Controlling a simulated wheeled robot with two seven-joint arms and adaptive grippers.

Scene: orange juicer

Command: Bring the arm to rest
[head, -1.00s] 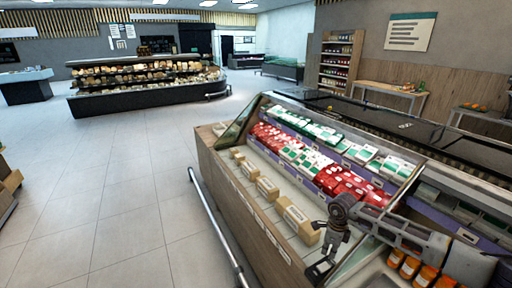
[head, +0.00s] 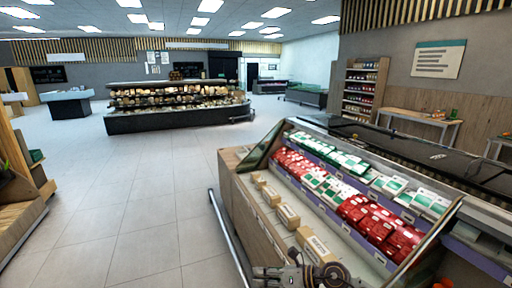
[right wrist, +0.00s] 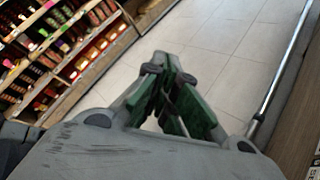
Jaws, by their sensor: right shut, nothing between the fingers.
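My right gripper (head: 262,273) is at the bottom edge of the head view, over the near side of the refrigerated display case (head: 231,182). In the right wrist view its fingers (right wrist: 172,88) with green pads are drawn together, with nothing held between them. Tiled floor lies behind the fingers there. Only the end of my right arm shows in the head view; the rest is cut off. My left gripper is in neither view.
The case holds tan boxes (head: 289,216) and red packs (head: 355,207) close to my right arm. A metal rail (head: 229,238) runs along its base and also shows in the right wrist view (right wrist: 281,75). Open tiled floor (head: 140,200) lies left.

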